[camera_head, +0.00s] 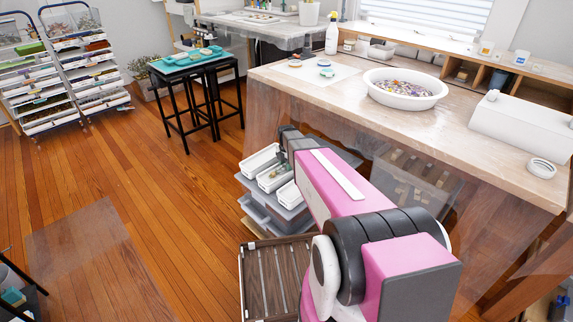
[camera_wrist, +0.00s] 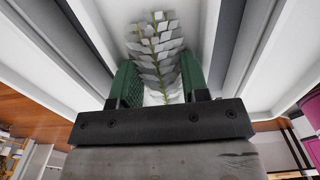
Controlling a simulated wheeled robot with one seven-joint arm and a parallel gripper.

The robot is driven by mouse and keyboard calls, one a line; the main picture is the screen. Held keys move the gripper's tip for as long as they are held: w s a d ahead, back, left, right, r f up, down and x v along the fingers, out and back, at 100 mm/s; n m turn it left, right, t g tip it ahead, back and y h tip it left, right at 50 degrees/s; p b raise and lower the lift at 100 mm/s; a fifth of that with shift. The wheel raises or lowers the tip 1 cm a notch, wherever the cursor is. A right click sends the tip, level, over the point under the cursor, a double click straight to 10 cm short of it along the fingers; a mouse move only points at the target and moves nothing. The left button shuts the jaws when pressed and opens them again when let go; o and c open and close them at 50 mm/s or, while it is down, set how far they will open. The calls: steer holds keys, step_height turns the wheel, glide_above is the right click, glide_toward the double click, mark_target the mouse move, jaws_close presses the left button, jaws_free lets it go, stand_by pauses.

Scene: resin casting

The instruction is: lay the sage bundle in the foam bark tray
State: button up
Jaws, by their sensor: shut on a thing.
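The sage bundle (camera_wrist: 154,42), pale grey-green leaves on a thin stem, lies lengthwise between the green fingers of my gripper (camera_wrist: 160,76) in the wrist view. The fingers are shut on its stem end; its leafy end points away. White walls of a tray (camera_wrist: 215,45) rise on both sides of it. I cannot tell whether the bundle touches the tray floor. In the head view my arm reaches down to several white trays (camera_head: 260,160) beside the table. Nothing marks which one is the foam bark tray. My arm partly hides them.
A slatted wooden crate (camera_head: 268,278) is on the floor in front. A white basin (camera_head: 405,88) sits on the bench. The wood floor at left is largely open.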

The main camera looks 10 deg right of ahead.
steer(key=shift+f, duration=0.2)
steer(key=o, duration=0.6)
step_height(320, 180, up, 13)
steer(key=shift+s+f+m, duration=0.5)
steer(key=shift+s+m, duration=3.4)
steer(key=shift+m, duration=0.25)
steer(key=shift+s+f+m, duration=0.5)
steer(key=shift+s+m, duration=3.35)
steer(key=shift+m, duration=0.25)
steer(key=shift+s+f+m, duration=0.5)
steer(key=shift+s+m, duration=3.4)
steer(key=shift+m, duration=0.25)
